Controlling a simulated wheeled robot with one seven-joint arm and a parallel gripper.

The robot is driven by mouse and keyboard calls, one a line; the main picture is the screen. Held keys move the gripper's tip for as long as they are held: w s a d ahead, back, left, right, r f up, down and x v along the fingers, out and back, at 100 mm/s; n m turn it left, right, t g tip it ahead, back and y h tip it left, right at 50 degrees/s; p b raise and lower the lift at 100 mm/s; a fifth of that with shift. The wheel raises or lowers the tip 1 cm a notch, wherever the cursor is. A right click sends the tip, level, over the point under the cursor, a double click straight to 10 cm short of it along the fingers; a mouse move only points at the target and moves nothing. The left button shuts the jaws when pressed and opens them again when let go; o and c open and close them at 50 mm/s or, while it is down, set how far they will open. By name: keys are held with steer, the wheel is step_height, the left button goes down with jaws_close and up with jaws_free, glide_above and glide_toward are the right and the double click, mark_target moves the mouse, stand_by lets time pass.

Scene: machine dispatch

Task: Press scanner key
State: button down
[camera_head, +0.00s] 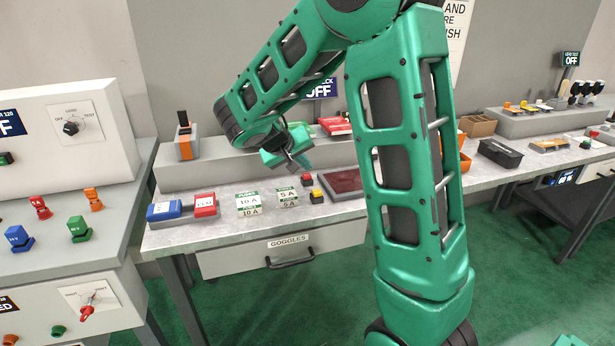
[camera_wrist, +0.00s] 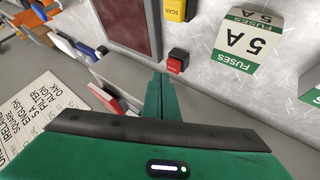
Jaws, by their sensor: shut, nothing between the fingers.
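The scanner key is a yellow block marked SCAN (camera_wrist: 174,9), at the top edge of the wrist view. It also shows in the head view as a small yellow block (camera_head: 317,196) on the bench. A red button on a dark base (camera_wrist: 176,63) stands beside it, and in the head view (camera_head: 306,179) it lies just behind the yellow block. The dark red scanner plate (camera_wrist: 128,22) lies beside them. My gripper (camera_wrist: 161,80) is shut and empty. Its fingertips appear close to the red button in the wrist view; the height gap is unclear. In the head view my gripper (camera_head: 300,161) hangs above the bench.
A raised shelf (camera_head: 215,165) runs behind, carrying an orange-grey holder (camera_head: 185,140) and red items. A goggles drawer (camera_head: 285,248) is below the bench top.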

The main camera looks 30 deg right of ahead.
mark_target(306, 177)
steer(key=shift+r, duration=2.5)
steer(key=shift+s+d, duration=0.1)
steer(key=shift+s, duration=0.05)
steer(key=s+a+f+m+g+y, duration=0.1)
steer(key=s+y, duration=0.1)
steer(key=s, duration=0.9)
steer(key=s+a+f+g+y, duration=0.1)
steer(key=s+f+y, duration=0.1)
steer(key=s, duration=1)
steer(key=s+a+f+m+g+y, duration=0.1)
steer(key=s+y, duration=0.3)
steer(key=s, duration=0.8)
steer(key=shift+s+a+f+m+g, duration=0.15)
steer(key=shift+f+m+g, duration=0.15)
steer(key=shift+f+g, duration=0.35)
